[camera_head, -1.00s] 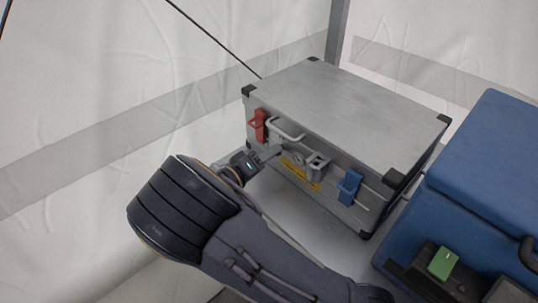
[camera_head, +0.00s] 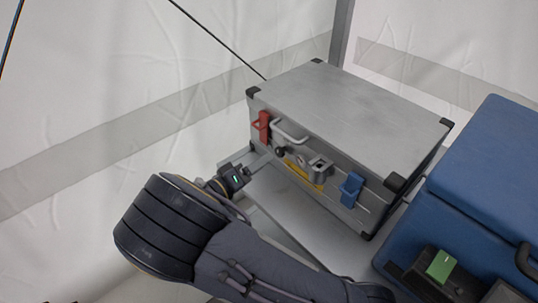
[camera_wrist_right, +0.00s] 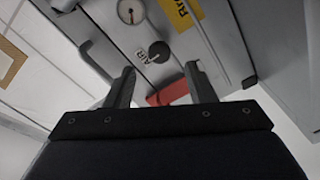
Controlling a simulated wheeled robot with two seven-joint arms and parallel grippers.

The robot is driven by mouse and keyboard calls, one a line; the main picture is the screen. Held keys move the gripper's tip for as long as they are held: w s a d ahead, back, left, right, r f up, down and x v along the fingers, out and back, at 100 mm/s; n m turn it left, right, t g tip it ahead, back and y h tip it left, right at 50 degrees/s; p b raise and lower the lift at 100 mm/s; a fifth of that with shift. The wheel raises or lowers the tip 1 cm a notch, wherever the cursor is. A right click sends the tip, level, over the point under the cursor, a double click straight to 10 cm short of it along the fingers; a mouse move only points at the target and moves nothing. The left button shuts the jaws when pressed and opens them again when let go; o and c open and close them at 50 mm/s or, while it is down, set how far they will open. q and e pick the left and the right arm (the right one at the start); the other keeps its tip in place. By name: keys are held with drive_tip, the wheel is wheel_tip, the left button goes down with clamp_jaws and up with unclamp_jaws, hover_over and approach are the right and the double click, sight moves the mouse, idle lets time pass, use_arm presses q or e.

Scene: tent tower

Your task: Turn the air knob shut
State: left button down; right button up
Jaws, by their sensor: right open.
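The air knob (camera_head: 280,151) is a small black round knob on the front of the grey metal case (camera_head: 350,105), low left near the red latch. In the right wrist view the knob (camera_wrist_right: 159,51) has a dark slot-like bar across it and an "AIR" label (camera_wrist_right: 146,56) beside it. My right gripper (camera_head: 262,161) is in front of the case, a little below and left of the knob, apart from it. In the wrist view its two fingers (camera_wrist_right: 160,82) are spread and empty, with the knob beyond the gap. My left gripper is out of view.
A red latch (camera_head: 262,126), a pale handle (camera_head: 289,131), a yellow label (camera_head: 305,174) and a blue latch (camera_head: 350,189) are on the case front. A round gauge (camera_wrist_right: 130,11) sits near the knob. A blue box (camera_head: 475,190) stands right. The grey table (camera_head: 300,205) is bare before the case.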

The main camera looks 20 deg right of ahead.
drive_tip(key=v, duration=0.3)
idle(0.5)
